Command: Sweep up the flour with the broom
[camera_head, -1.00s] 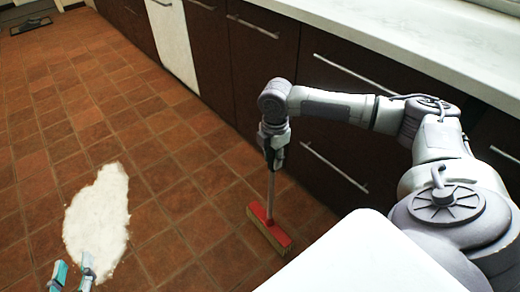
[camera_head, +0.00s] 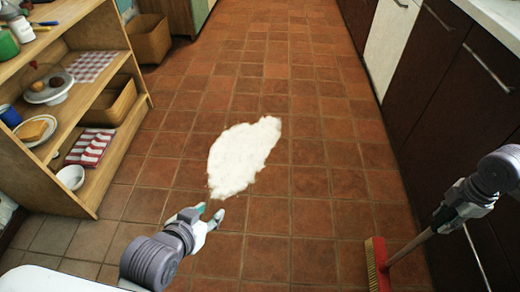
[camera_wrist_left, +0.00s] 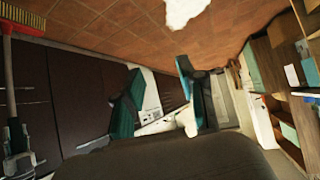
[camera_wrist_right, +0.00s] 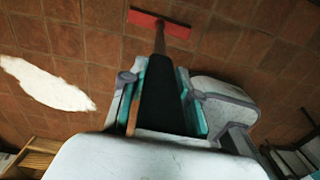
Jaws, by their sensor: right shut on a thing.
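A white patch of flour (camera_head: 243,157) lies on the tiled floor in the middle of the head view. It also shows in the right wrist view (camera_wrist_right: 45,84) and at the top of the left wrist view (camera_wrist_left: 186,12). The broom (camera_head: 377,264) has a red head with pale bristles, low on the right of the head view, apart from the flour. My right gripper (camera_head: 445,221) is shut on the broom's handle, which runs down to the head (camera_wrist_right: 159,23) in the right wrist view. My left gripper (camera_head: 209,214) is open and empty, its fingers near the flour's lower edge in the head view.
A wooden shelf (camera_head: 135,85) with dishes, cloths and a basket stands on the left. A box (camera_head: 148,38) sits on the floor behind it. Dark cabinets (camera_head: 430,75) line the right. The tiled floor between is clear around the flour.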

